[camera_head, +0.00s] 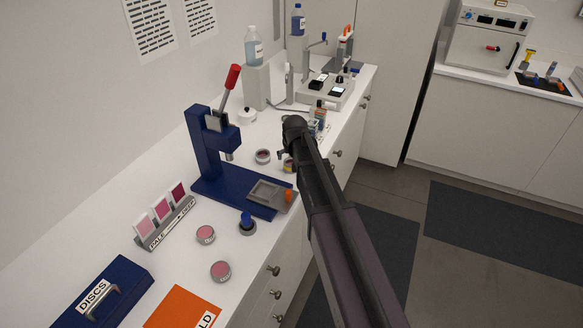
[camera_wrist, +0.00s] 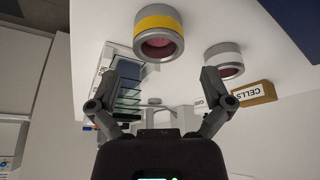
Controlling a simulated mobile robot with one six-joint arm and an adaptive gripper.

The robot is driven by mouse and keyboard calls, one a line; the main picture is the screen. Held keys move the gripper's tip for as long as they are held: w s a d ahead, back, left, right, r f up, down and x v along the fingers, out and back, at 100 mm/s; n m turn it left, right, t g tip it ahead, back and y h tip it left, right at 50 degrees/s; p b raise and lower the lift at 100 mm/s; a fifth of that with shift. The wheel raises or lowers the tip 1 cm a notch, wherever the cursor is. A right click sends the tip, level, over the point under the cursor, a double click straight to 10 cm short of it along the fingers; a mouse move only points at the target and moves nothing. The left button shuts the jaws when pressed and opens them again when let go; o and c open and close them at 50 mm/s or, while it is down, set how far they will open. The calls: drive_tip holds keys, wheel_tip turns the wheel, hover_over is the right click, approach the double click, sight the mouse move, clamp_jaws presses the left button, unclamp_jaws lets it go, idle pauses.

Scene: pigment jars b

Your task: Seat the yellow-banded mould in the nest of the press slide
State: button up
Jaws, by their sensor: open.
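The yellow-banded mould (camera_wrist: 158,23) is a grey ring with a yellow band and a pink inside, standing on the white counter. In the head view its yellow edge (camera_head: 288,166) shows beside my gripper, partly hidden by my arm. In the wrist view my gripper (camera_wrist: 170,72) is open and empty, its fingers apart and the mould beyond their tips, not between them. The blue press (camera_head: 203,150) has a red lever. Its grey slide (camera_head: 284,205) is drawn out to the front right, with an orange knob; the square nest (camera_head: 264,193) looks empty.
A white-banded mould (camera_wrist: 224,55) stands close beside the yellow one, also visible in the head view (camera_head: 263,156).

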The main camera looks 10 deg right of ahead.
sight(291, 162)
drive_tip(key=shift+f, duration=0.1)
drive_tip(key=shift+b+x, duration=2.45)
drive_tip(key=shift+x, duration=0.05)
drive_tip(key=shift+s, duration=0.1)
drive_tip(key=c, duration=1.1)
drive_tip(key=shift+c, duration=0.2)
wheel_tip(291, 162, up, 10)
drive_tip(key=p, duration=1)
drive_tip(key=shift+d, duration=0.2)
